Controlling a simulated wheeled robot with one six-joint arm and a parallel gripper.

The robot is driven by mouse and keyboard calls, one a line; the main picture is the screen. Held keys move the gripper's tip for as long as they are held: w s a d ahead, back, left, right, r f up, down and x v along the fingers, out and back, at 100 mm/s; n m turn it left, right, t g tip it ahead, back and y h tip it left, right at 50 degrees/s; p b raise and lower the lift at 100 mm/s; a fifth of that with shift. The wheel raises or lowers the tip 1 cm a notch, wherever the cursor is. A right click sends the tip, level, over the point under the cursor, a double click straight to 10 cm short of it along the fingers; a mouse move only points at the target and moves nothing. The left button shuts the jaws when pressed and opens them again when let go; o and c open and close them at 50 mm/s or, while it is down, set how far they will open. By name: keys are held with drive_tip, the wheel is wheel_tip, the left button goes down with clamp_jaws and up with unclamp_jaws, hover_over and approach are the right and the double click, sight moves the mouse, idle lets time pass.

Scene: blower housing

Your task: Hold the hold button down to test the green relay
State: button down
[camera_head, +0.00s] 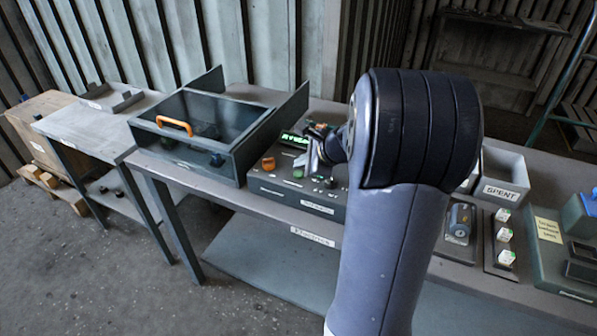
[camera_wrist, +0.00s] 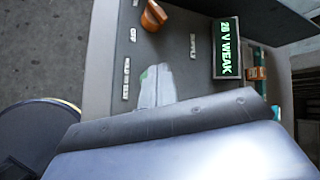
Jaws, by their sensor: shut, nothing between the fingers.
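The grey test box (camera_head: 275,190) stands on the bench. Its display (camera_head: 294,140) is lit green; in the wrist view the display (camera_wrist: 227,48) reads about "28 V WEAK". My gripper (camera_head: 313,160) is shut and empty, low over the box's top. In the wrist view its pale fingertips (camera_wrist: 156,82) are beside the "HOLD TO TEST" label (camera_wrist: 126,79). A sliver of green (camera_wrist: 143,74) shows at their edge, perhaps the hold button, mostly hidden; contact cannot be told. A small green part (camera_head: 298,172) shows near the gripper in the head view. The green relay is not clearly seen.
An orange knob (camera_head: 268,163) stands on the box by "OFF". A clear-lidded case (camera_head: 205,125) with an orange handle is to the left. Right are the SPENT bin (camera_head: 503,190), a rack of white-and-green blocks (camera_head: 503,235) and a box with a yellow note (camera_head: 547,230).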

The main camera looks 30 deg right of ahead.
sight(302, 175)
drive_tip(key=shift+r, duration=0.1)
wheel_tip(302, 175, up, 5)
drive_tip(key=p, duration=0.4)
drive_tip(key=shift+a, duration=0.1)
idle(0.5)
